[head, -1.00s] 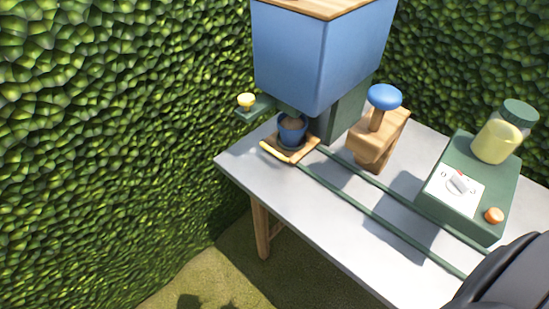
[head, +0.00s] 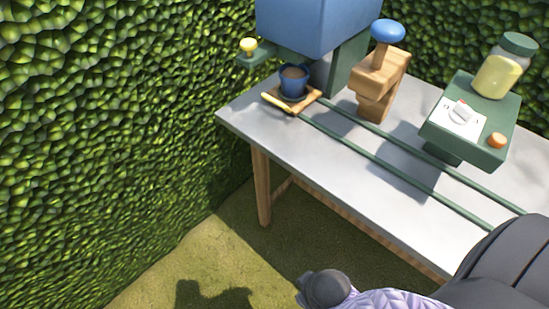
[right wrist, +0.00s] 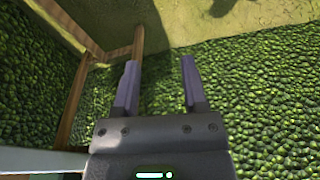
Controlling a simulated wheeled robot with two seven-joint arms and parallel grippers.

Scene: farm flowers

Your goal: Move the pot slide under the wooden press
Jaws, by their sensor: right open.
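The pot slide (head: 304,104) is a small wooden tray with a yellow front edge, at the left end of two green rails on the table. A blue pot (head: 294,88) with brown soil stands upright on it. The wooden press (head: 379,85), a wooden block body with a blue knob (head: 388,31) on top, stands by the rails to the right of the slide. My right gripper (right wrist: 159,66) is open and empty in the right wrist view, with hedge and grass beyond its fingers. My left gripper is out of view.
A blue hopper (head: 315,22) on a green stand rises behind the pot, with a yellow-knobbed lever (head: 249,45) at its left. The grey table (head: 330,170) is clear in front; hedges close in behind.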

